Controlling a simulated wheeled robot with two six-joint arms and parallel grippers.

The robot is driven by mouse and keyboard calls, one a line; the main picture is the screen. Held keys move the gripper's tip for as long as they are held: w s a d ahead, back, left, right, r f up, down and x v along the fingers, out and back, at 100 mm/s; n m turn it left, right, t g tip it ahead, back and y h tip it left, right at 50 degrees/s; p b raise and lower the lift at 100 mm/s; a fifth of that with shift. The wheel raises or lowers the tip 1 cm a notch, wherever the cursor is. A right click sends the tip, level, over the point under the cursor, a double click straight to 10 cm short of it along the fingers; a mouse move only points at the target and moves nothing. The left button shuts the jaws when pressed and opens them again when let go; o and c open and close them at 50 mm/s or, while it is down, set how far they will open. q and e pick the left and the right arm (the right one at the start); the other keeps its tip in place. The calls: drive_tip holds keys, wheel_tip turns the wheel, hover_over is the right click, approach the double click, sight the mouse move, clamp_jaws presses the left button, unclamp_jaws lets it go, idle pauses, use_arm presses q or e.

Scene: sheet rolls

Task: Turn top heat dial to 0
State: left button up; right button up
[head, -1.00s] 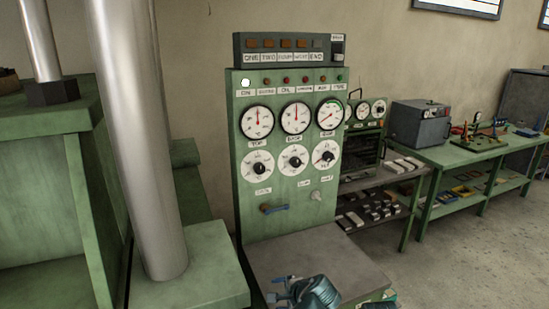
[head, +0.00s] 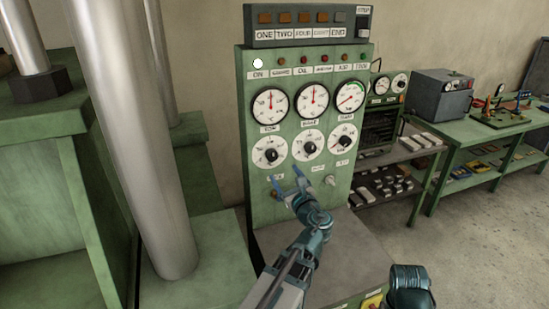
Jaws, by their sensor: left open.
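A green control panel (head: 292,215) stands ahead with a row of three gauges and, below them, a row of three white dials with black knobs. The left dial (head: 269,151) sits under the label that seems to read TOP; its exact setting is too small to read. My left gripper (head: 286,176) is open and empty, its blue fingers pointing up at the panel just below the left and middle dials. It appears apart from the dials and hides part of the panel's lower handle. My right gripper is not in view; only part of that arm shows at the bottom right.
The middle dial (head: 307,146) and right dial (head: 346,136) sit close beside the left one. A small pale knob (head: 330,180) is below. A grey surface (head: 352,243) juts out under the panel. A thick metal column (head: 133,130) stands at the left.

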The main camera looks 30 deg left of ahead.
sight(273, 157)
use_arm(q)
drive_tip(key=x, duration=1.1)
clamp_jaws()
